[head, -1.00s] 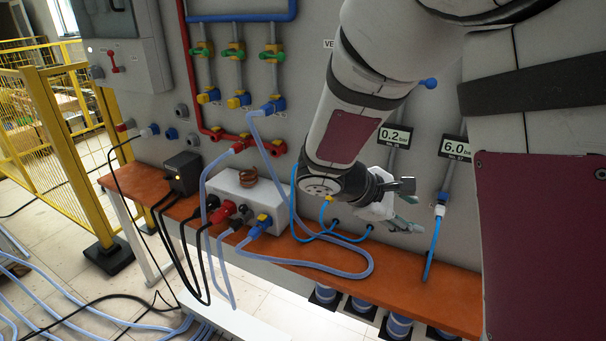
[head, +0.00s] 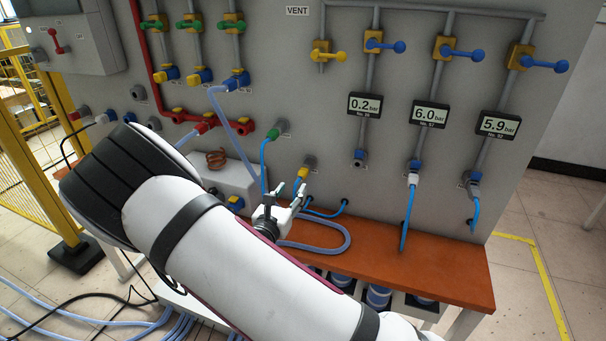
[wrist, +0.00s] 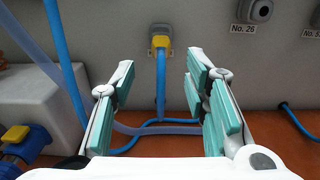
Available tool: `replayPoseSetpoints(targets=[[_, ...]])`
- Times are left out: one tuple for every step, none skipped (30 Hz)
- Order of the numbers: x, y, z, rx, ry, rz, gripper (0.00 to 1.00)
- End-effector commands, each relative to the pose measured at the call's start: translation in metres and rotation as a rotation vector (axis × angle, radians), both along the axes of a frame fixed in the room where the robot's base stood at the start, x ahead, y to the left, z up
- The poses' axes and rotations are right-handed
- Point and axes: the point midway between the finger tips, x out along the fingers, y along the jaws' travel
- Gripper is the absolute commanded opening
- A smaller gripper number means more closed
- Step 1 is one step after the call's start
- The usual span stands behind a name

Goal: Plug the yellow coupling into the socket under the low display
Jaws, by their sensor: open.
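The yellow coupling (head: 307,170) sits in a wall fitting low on the panel, with a blue hose hanging from it. In the wrist view the yellow coupling (wrist: 161,43) is ahead of my gripper (wrist: 158,85), seen between the spread fingers and beyond their tips. My gripper (head: 285,196) is open and empty, just left of and below the coupling in the head view, apart from it. The low display (head: 365,104) reads 0.2 bar. The socket (head: 359,156) under it is empty, to the right of and a little above the coupling.
Two other displays, 6.0 bar (head: 430,115) and 5.9 bar (head: 497,125), have blue hoses plugged in below them. A green-collared coupling (head: 281,130) is on the wall upper left of the yellow one. The orange shelf (head: 450,275) is mostly clear at right.

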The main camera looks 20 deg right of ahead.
Motion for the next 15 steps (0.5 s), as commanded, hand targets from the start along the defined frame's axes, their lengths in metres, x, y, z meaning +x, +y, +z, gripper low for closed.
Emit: replayPoseSetpoints(targets=[[0.000,0.000,0.000,0.001,-0.001,-0.001,0.42],[0.000,0.000,0.000,0.001,-0.001,-0.001,0.42],[0.000,0.000,0.000,0.001,0.000,-0.002,0.42],[0.000,0.000,0.000,0.001,0.000,-0.002,0.42],[0.000,-0.001,0.000,0.002,0.000,-0.002,0.42],[0.000,-0.001,0.000,0.002,0.000,-0.003,0.42],[0.001,-0.002,0.000,0.002,0.000,-0.003,0.42],[0.002,-0.002,0.000,0.002,0.000,-0.003,0.42],[0.004,-0.003,0.000,0.002,0.000,-0.003,0.42],[0.006,-0.005,-0.001,0.002,0.000,-0.003,0.42],[0.008,-0.006,-0.001,0.002,0.000,-0.004,0.42],[0.011,-0.009,-0.001,0.003,-0.001,-0.004,0.42],[0.014,-0.011,-0.001,0.003,-0.001,-0.005,0.42],[0.017,-0.013,-0.001,0.002,-0.002,-0.006,0.42],[0.021,-0.017,-0.001,0.002,-0.001,-0.006,0.42]])
